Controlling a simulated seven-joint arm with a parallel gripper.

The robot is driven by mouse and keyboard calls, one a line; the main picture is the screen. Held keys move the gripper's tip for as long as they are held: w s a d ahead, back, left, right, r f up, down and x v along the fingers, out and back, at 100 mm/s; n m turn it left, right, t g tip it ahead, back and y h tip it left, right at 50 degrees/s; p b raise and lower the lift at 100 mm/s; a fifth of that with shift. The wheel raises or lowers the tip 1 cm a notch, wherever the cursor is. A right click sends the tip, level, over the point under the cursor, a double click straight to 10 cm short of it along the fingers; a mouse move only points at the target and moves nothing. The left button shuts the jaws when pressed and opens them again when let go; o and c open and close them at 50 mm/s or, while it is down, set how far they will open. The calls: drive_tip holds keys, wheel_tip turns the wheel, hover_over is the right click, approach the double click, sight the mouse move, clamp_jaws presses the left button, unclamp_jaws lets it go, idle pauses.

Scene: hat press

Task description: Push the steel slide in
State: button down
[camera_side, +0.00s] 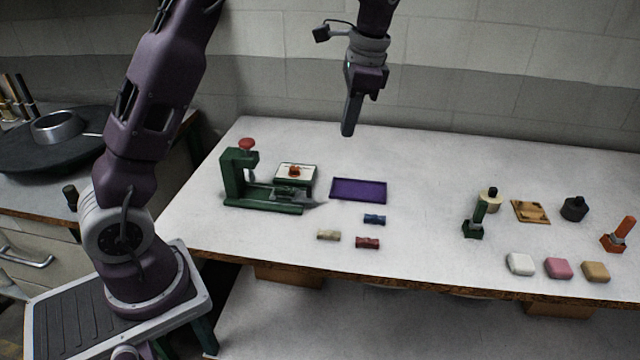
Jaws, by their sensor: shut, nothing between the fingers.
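A green hat press (238,183) stands on the left of the white table. A red knob (246,144) tops its upright. The steel slide (290,196) lies along the press's low green bed and sticks out to the right, ending in a pointed grey part past the bed. How far it sits under the press head is too small to tell. My gripper (347,133) points down, shut and empty, high above the table. In the picture it is up and to the right of the press, touching nothing.
A box with a red-orange knob (294,172) stands behind the slide, and a purple tray (358,190) to its right. Blue (374,219), beige (328,235) and red (367,243) small pieces lie in front. Stamps and coloured blocks (557,268) occupy the right side. Mid-table is clear.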

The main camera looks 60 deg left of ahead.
drive_tip(key=a+f+m, duration=0.1)
drive_tip(key=a+f, duration=0.1)
drive_tip(key=f, duration=0.4)
drive_tip(key=w+a+f+g, duration=0.1)
drive_tip(key=a+f, duration=0.1)
drive_tip(key=f, duration=0.5)
drive_tip(key=w+a+f+m+g+y, duration=0.1)
drive_tip(key=f, duration=0.6)
drive_tip(key=shift+w+a+m, duration=0.15)
drive_tip(key=shift+a+m, duration=0.15)
drive_tip(key=shift+a, duration=0.1)
drive_tip(key=shift+s+a, duration=0.85)
drive_tip(key=shift+a, duration=0.1)
drive_tip(key=shift+s+a, duration=0.5)
